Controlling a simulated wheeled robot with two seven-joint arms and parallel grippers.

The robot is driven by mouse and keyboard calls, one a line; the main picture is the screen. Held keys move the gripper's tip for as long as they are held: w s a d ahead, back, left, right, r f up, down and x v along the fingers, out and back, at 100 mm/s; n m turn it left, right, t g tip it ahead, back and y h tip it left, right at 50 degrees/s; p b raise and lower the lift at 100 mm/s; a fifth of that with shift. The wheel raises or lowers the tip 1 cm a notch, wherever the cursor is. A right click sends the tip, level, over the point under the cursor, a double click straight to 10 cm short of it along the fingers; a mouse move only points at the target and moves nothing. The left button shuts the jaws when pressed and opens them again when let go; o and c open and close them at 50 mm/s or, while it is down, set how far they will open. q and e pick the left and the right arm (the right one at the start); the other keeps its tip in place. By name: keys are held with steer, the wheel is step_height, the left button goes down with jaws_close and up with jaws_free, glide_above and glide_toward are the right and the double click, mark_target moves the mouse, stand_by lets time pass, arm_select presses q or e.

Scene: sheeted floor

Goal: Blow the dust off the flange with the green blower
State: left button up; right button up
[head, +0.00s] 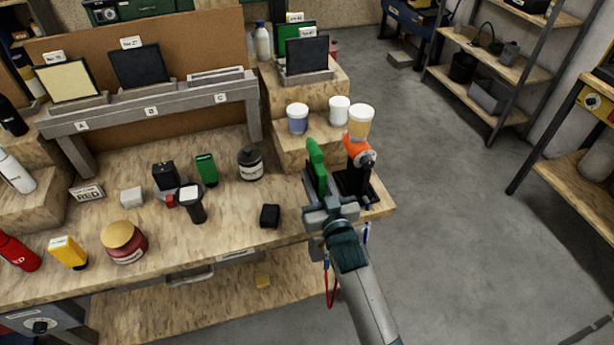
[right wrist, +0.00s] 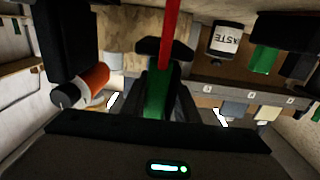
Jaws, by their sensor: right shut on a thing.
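The green blower (head: 316,160) stands up out of my right gripper (head: 322,193) at the right end of the workbench in the head view. The gripper is shut on it. In the right wrist view the green blower (right wrist: 157,92) lies between the dark fingers, and a red strip (right wrist: 171,30) crosses in front of it. I cannot single out the flange in either view. My left gripper is not in view.
An orange and black tool (head: 360,152) stands close right of the blower; it also shows in the wrist view (right wrist: 88,84). White-lidded jars (head: 339,111) sit behind on a wooden step. A black box (head: 270,216) lies left on the workbench (head: 235,225).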

arm_select(q)
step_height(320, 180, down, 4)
steer(key=b, duration=0.4)
arm_select(e)
steer(key=s+d+r+m+h, duration=0.1)
steer(key=s+d+r+h, duration=0.1)
steer(key=s+d, duration=0.7)
steer(key=s+d+r+m+h, duration=0.2)
steer(key=s+d+r+h, duration=0.1)
steer(key=s+d, duration=0.6)
steer(key=s+r, duration=0.1)
steer(key=s, duration=0.2)
steer(key=shift+s+d+t, duration=0.4)
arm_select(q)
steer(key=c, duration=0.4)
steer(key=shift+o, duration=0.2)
